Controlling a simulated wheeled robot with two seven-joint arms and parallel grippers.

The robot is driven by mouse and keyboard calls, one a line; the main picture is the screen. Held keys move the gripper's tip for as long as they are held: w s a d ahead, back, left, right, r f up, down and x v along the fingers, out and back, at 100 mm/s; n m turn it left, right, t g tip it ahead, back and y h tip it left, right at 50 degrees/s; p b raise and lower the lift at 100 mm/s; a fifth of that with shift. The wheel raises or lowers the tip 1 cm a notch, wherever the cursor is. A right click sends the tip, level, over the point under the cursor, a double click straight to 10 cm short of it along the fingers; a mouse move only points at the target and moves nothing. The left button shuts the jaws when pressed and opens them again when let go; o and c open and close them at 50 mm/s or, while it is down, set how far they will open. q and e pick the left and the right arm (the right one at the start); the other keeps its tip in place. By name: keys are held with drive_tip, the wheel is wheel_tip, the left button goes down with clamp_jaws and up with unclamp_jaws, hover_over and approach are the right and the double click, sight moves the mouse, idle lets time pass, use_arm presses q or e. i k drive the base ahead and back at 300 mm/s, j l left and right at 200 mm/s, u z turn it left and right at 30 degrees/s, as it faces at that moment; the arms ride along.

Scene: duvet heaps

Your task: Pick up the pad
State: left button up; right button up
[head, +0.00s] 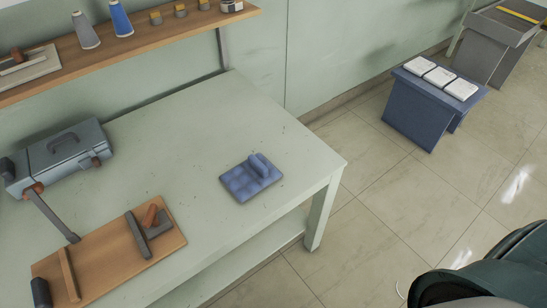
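The pad (243,184) is a small blue quilted square lying on the pale green table (215,125), near its right end. A thicker rolled or folded lump of the same blue sits on its upper right part; I cannot tell whether it is part of the pad. Nothing covers the pad from above. Neither of my grippers shows in the head view.
A grey-blue case (70,150) and a wooden board (110,262) with tools occupy the table's left side. A shelf (150,45) with spools runs along the wall. A blue stand (420,110) holds white pads. Table around the pad is clear.

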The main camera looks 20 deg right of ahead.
sight(253, 175)
drive_tip(key=i+l, duration=0.1)
drive_tip(key=l, duration=0.85)
drive_tip(key=i+l, duration=0.15)
drive_tip(key=l, duration=0.35)
